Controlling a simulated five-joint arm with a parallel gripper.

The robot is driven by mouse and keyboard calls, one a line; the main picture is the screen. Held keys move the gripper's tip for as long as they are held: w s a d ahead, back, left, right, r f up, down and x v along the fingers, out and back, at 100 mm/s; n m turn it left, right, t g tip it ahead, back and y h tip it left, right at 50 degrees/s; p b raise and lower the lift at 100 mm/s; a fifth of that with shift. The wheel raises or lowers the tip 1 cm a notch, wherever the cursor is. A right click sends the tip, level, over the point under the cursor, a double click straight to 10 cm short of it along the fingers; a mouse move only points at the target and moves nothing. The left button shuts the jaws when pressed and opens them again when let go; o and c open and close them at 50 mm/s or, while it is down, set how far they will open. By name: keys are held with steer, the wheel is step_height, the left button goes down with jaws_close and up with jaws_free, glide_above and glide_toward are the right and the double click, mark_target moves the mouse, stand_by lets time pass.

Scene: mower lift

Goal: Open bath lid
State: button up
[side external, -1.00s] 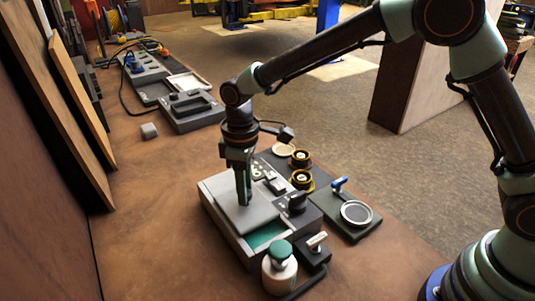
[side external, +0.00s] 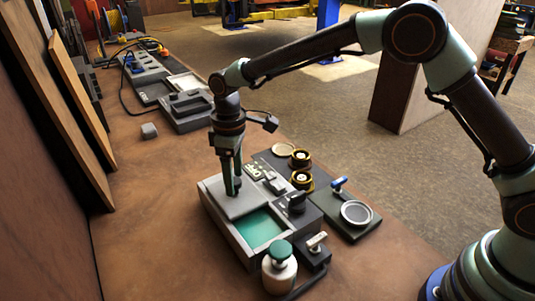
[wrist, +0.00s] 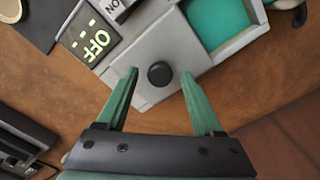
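The bath (side external: 240,252) is a grey box with green liquid (side external: 262,229) in it, in the side view. Its flat grey lid (side external: 212,196) lies over the far-left part, and the near part of the bath is uncovered. In the wrist view the lid (wrist: 148,92) carries a round black knob (wrist: 159,74), and the green liquid (wrist: 213,20) shows at the top right. My gripper (side external: 233,191) points down at the lid. In the wrist view my gripper (wrist: 159,73) is open, one green finger on each side of the knob with gaps between.
A control panel (wrist: 93,38) reading OFF sits beside the lid. A white bottle with a green cap (side external: 279,268) and a small black box (side external: 314,250) stand in front. A dark mat with a ring (side external: 356,213) lies at right.

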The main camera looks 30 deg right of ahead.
step_height(320, 180, up, 12)
stand_by(0.6)
steer(key=shift+r, duration=0.2)
step_height(320, 180, up, 9)
glide_above(235, 180)
steer(key=shift+f, duration=0.15)
stand_by(2.2)
stand_by(0.4)
steer(key=w+d, duration=0.1)
steer(key=d, duration=1.6)
stand_by(0.4)
